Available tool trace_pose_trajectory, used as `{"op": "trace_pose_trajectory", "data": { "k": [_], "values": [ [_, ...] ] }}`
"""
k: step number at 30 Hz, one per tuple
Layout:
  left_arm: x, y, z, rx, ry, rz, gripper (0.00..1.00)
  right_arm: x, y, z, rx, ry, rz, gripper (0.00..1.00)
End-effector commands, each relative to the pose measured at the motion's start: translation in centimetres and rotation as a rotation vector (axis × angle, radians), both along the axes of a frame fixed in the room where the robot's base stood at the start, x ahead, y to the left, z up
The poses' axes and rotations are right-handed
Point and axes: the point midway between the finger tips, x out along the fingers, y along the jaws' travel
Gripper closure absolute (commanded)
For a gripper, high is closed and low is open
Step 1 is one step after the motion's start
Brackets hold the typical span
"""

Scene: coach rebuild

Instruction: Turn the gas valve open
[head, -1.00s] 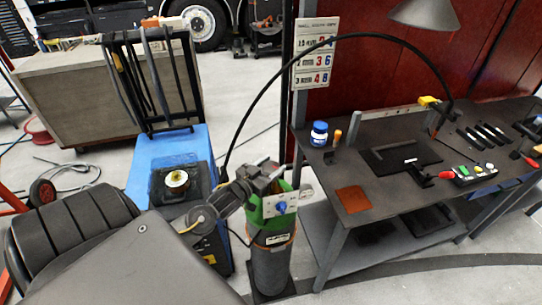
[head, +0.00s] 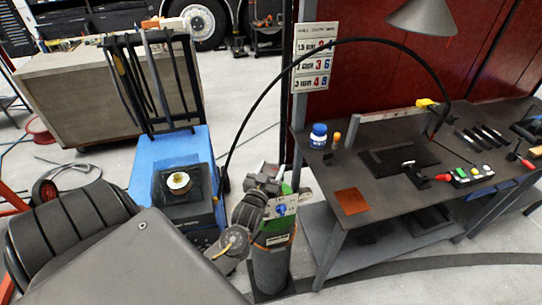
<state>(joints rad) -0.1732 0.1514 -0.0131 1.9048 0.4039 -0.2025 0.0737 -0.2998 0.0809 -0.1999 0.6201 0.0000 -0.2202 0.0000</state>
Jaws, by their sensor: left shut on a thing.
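The gas cylinder (head: 271,268) stands upright in the lower middle of the head view, dark grey with a green upper part. A grey fitting with a blue knob (head: 280,210) sits on its front near the top. My left arm comes in from the lower left, and my left gripper (head: 270,178) is at the cylinder's top, shut on what appears to be the gas valve. The gripper hides most of the valve, so how far it is turned cannot be seen. My right gripper is not in view.
A blue welding machine (head: 143,172) stands left of the cylinder. A dark workbench (head: 385,205) with tools, a blue-white jar (head: 318,136) and a brown square (head: 351,201) is on the right. A black hose (head: 262,97) arches overhead.

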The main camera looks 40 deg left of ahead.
Motion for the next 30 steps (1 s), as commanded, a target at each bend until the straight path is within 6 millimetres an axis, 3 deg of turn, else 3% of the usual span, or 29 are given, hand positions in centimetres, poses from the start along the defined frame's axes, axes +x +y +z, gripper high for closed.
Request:
{"op": "trace_pose_trajectory", "data": {
  "k": [6,7,11,22,30],
  "values": [
    [0.0,0.0,0.1,0.0,-0.002,-0.001,0.7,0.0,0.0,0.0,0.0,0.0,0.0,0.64],
    [0.0,0.0,0.1,0.0,-0.002,-0.001,0.43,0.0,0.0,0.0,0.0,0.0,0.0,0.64],
    [0.0,0.0,0.1,0.0,-0.002,-0.001,0.26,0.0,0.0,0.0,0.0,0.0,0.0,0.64],
    [-0.5,-0.2,-0.1,-0.001,-0.001,-0.002,0.25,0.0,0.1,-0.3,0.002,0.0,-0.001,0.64],
    [-5.0,-1.9,-0.5,-0.003,0.001,-0.001,0.25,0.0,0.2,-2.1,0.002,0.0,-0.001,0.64]
  ]
}}
